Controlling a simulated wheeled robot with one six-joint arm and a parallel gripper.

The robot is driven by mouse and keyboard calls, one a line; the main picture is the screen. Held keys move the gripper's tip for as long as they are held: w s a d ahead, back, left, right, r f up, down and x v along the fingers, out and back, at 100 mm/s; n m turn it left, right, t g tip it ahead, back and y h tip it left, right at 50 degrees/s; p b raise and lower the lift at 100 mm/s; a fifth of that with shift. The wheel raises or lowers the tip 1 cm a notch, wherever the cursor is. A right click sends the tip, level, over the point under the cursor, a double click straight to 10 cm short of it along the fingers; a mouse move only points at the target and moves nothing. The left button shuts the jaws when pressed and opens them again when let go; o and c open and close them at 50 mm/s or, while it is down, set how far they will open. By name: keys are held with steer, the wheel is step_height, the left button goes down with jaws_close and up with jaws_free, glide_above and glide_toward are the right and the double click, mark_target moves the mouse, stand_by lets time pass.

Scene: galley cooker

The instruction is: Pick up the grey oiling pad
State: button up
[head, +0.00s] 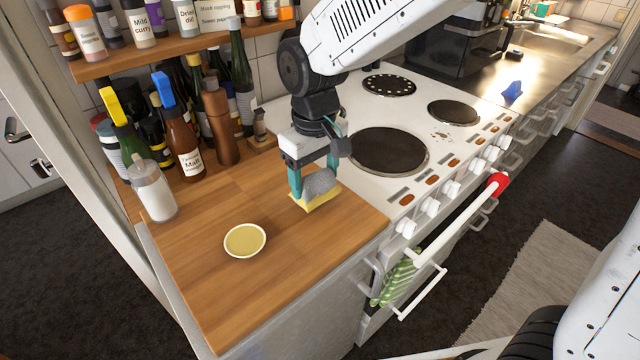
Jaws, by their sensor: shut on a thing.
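The grey oiling pad (319,184) is a rounded grey lump on the wooden worktop, near the left edge of the white hob. My gripper (315,181) points down over it, with its teal fingers on either side, shut on the pad. A yellow layer (317,202) shows directly under the grey part. I cannot tell whether it is part of the pad or a separate sponge, or whether it still touches the worktop. A small round dish (245,241) with a pale rim and yellow contents sits on the worktop to the lower left.
The wooden worktop (225,300) is clear around the dish. Several bottles and a white-filled jar (154,190) stand at the back left, below a spice shelf (185,45). The hob (390,150) lies to the right, with an oven rail (455,225) in front.

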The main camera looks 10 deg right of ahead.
steer(key=s+d, duration=0.2)
steer(key=s, duration=0.5)
steer(key=s+d+r, duration=0.1)
steer(key=s+d, duration=0.1)
steer(key=s, duration=0.6)
steer(key=shift+s+d+r, duration=0.2)
steer(key=shift+d, duration=0.05)
